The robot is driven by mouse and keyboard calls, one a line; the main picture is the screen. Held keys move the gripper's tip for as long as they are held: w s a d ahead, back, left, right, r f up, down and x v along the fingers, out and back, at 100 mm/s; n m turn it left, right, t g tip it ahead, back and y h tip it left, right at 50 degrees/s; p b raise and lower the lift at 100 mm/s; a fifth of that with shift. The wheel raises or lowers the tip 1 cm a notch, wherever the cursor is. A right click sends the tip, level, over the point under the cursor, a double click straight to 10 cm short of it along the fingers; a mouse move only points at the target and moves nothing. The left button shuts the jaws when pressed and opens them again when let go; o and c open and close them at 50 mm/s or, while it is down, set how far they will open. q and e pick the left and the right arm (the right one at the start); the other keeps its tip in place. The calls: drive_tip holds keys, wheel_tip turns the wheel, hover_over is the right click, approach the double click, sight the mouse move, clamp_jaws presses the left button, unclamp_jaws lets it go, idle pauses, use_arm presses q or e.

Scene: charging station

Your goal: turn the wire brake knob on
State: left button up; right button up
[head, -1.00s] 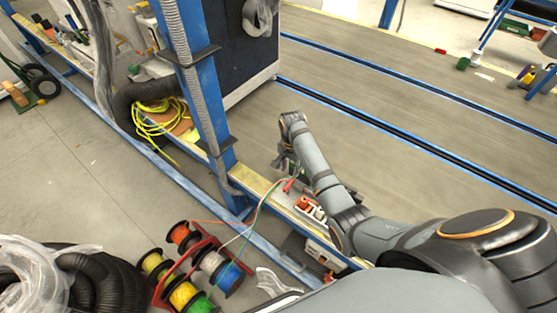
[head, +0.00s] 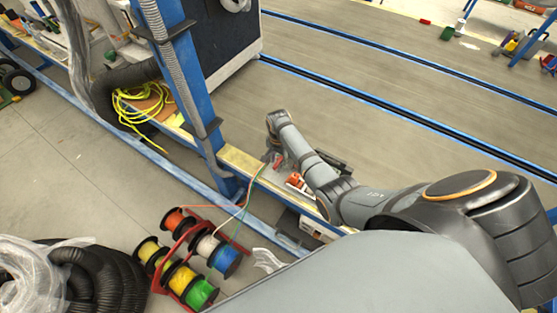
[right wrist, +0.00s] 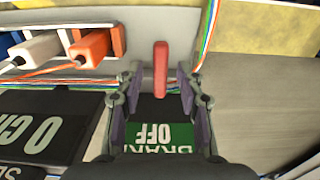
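The wire brake knob is a slim red handle (right wrist: 161,70) in the right wrist view, standing out from a light panel. My right gripper (right wrist: 159,82) is open, with one finger on each side of the knob and visible gaps between. A green and black label (right wrist: 160,135) reading "OFF", its upper word partly covered, shows between the fingers. In the head view the red knob (head: 278,158) shows small just below my right wrist, and the gripper is mostly hidden by the arm. My left gripper is not in view.
Orange (right wrist: 92,46) and white (right wrist: 35,50) plugs sit beside the knob, with thin coloured wires (right wrist: 207,35) nearby. A blue post (head: 185,80) stands to the left. A red rack of wire spools (head: 180,230) is on the floor.

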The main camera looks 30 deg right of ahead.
drive_tip(key=shift+c, duration=0.3)
clamp_jaws()
drive_tip(key=shift+r+m+p, duration=0.2)
drive_tip(key=shift+m+p, duration=1.1)
drive_tip(key=shift+m, duration=0.1)
drive_tip(key=m+p, duration=0.2)
drive_tip(key=m, duration=0.1)
drive_tip(key=shift+m, duration=0.4)
drive_tip(key=m+p, duration=0.1)
drive_tip(key=m, duration=0.4)
drive_tip(key=shift+f, duration=0.1)
drive_tip(key=m+p, duration=0.1)
drive_tip(key=m, duration=0.5)
drive_tip(key=shift+f+m, duration=0.1)
drive_tip(key=shift+m, duration=0.2)
